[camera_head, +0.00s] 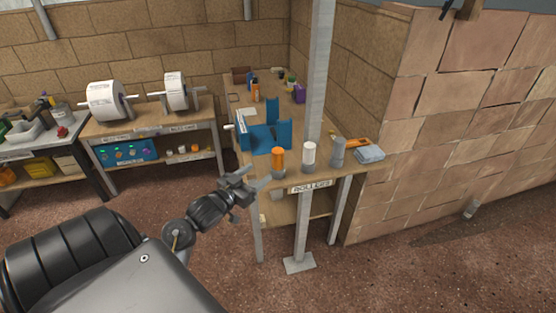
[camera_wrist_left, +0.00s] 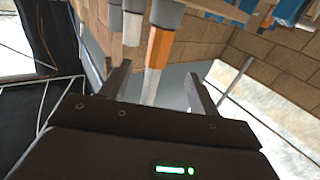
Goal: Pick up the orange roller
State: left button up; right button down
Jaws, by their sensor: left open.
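The orange roller (camera_head: 278,156) stands upright on a grey lower part at the front edge of the bench, above the "ROLLERS" label. In the left wrist view the orange roller (camera_wrist_left: 160,45) appears between the fingers, its grey end toward the palm. My left gripper (camera_head: 260,178) is open, just left of and slightly below the roller in the head view. In the wrist view the gripper (camera_wrist_left: 157,72) has no visible finger contact with it; the exact depth gap is unclear. My right gripper is not in view.
A white roller (camera_head: 309,153) and a grey roller (camera_head: 338,151) stand right of the orange one. A blue stand (camera_head: 263,138) is behind it. A metal post (camera_head: 318,70) rises close behind the rollers.

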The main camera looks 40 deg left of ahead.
aim_at(274, 162)
pick_arm(q)
jog(key=w+p, duration=0.1)
jog(key=w, duration=0.4)
jog(key=shift+w, duration=0.3)
jog(key=shift+w+r+p, duration=0.15)
jog(key=shift+p, duration=0.2)
jog(key=w+p, duration=0.2)
jog(key=w, duration=0.2)
jog(key=shift+w+f, duration=0.3)
jog(key=shift+w, duration=0.2)
jog(key=shift+s, duration=0.1)
jog(key=c, duration=1)
jog(key=shift+c, duration=0.6)
